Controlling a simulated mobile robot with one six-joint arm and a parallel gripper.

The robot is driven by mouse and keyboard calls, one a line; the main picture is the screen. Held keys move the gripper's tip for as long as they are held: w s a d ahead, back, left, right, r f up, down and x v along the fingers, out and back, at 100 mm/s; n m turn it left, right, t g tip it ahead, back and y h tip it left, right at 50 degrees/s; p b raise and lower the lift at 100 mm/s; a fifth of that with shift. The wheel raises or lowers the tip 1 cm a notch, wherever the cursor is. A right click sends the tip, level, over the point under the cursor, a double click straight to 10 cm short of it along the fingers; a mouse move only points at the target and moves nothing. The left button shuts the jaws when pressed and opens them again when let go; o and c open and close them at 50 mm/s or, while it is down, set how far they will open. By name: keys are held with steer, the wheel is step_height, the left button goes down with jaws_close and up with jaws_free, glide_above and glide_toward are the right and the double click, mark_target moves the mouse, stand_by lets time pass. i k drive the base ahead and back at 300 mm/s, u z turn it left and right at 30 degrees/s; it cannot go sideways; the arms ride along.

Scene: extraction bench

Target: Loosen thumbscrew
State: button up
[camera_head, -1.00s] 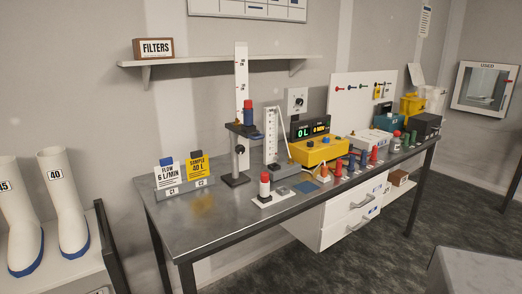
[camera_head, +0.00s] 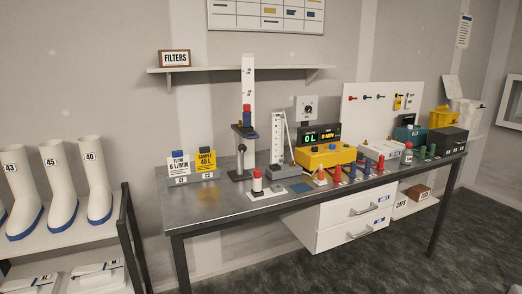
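A dark stand (camera_head: 240,172) stands on the metal bench, left of the middle, in front of a tall white scale strip (camera_head: 248,75). A small dark round knob (camera_head: 242,149) sits low on the stand's post and looks like the thumbscrew; it is too small to tell how tight it is. My gripper is not in view.
The bench (camera_head: 215,217) holds a red-and-white bottle (camera_head: 257,181), a yellow pump box (camera_head: 325,155) and several small coloured bottles. Two signs (camera_head: 192,165) stand at its left. A boot rack (camera_head: 108,236) stands farther left. Dark floor (camera_head: 375,270) is open in front.

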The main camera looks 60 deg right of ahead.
mark_target(243, 148)
steer(key=u, duration=0.3)
steer(key=i, duration=1.6)
steer(key=z, duration=0.6)
steer(key=i, duration=0.55)
steer(key=z, duration=0.35)
